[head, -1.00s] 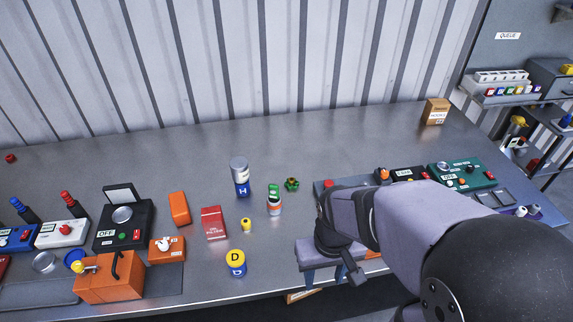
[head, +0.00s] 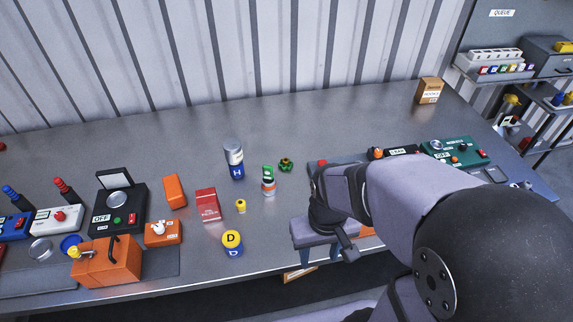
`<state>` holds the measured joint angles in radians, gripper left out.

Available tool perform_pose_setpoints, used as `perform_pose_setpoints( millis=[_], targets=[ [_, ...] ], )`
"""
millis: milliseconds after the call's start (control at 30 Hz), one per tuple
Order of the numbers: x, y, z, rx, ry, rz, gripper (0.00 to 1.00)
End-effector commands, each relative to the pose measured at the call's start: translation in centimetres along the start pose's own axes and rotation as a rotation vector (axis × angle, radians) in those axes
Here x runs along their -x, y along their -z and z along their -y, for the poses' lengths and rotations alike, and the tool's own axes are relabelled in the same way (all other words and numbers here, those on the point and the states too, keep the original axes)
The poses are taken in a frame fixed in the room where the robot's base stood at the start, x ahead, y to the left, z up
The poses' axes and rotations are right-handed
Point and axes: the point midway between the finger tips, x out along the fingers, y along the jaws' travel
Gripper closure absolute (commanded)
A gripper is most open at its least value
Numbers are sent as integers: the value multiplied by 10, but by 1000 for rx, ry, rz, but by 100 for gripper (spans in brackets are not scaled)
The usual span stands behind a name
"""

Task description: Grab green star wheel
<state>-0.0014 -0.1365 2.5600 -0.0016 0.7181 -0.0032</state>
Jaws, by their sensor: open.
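The green star wheel (head: 286,165) is a small green knob-like piece with a dark reddish centre. My gripper (head: 319,255) is in the head view, right of and nearer than the wheel, by the front edge of the bench. Its fingers point down, open and apart from the wheel. The wheel is fully in view; my arm hides part of the bench to its right.
The banded bottle (head: 268,181) stands close to the wheel. A blue and silver can (head: 234,158), a red box (head: 207,205) and a yellow-topped can (head: 232,243) stand further left. Control boxes, including a green one (head: 453,151), line the right side. The bench behind the wheel is clear.

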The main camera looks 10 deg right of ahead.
Motion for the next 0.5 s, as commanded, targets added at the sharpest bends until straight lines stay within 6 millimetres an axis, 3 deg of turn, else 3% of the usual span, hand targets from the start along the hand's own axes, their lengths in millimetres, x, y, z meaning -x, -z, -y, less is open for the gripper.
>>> perform_pose_setpoints(
  millis=[100,167,500],
  targets=[
    [0,0,0,0,0,0,55],
    [0,0,0,0,0,0,50],
    [-3,5,-2,-1,-4,-10,50]
  ],
)
